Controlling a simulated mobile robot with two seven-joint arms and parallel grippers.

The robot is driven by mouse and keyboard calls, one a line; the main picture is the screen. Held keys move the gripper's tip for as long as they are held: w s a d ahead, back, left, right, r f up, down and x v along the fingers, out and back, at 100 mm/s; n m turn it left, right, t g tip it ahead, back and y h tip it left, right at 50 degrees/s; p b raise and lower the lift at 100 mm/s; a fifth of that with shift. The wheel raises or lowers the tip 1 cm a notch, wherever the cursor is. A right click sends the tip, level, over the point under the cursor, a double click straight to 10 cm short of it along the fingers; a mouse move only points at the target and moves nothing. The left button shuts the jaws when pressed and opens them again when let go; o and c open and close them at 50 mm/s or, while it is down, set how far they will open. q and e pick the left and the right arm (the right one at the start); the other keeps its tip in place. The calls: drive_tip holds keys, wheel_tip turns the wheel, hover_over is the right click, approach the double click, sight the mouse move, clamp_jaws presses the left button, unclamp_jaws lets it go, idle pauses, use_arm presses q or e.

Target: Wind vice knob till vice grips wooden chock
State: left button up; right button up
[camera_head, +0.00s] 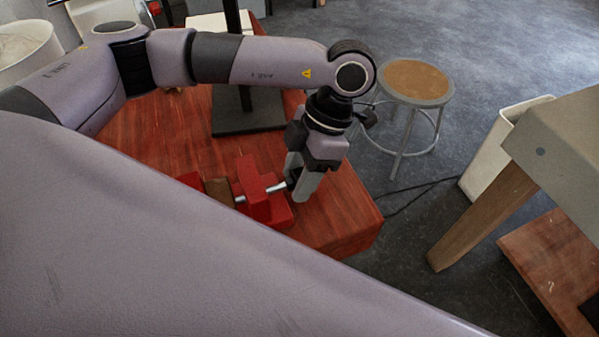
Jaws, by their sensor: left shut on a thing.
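The red vice (256,186) sits on the reddish wooden table top, near its right end. A short silver screw (276,187) comes out of its right side towards a dark knob (292,177). My left gripper (298,181) points down at the right side of the vice and is shut on the knob, which its fingers partly hide. The brown wooden chock (219,190) is just left of the vice's red moving jaw. I cannot tell whether the jaw touches it. My right gripper is out of view.
The red table (345,215) has bare wood at its right corner. A dark stand with a post (247,118) is behind the vice. A round stool (415,80), a pale bin (490,160) and another table (565,140) stand to the right. My own purple body part covers the lower left.

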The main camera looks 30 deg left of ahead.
use_arm(q)
drive_tip(key=shift+w+a+f+m+g+h+b, duration=0.15)
drive_tip(key=shift+m+g+h+b, duration=0.15)
drive_tip(key=shift+g+h+b, duration=0.55)
drive_tip(key=shift+w+a+m+g+h+b, duration=0.1)
drive_tip(key=shift+m+g+h+b, duration=0.3)
drive_tip(key=shift+g+h+b, duration=0.7)
drive_tip(key=shift+g+h, duration=0.25)
drive_tip(key=o, duration=0.8)
drive_tip(key=shift+o, duration=1.2)
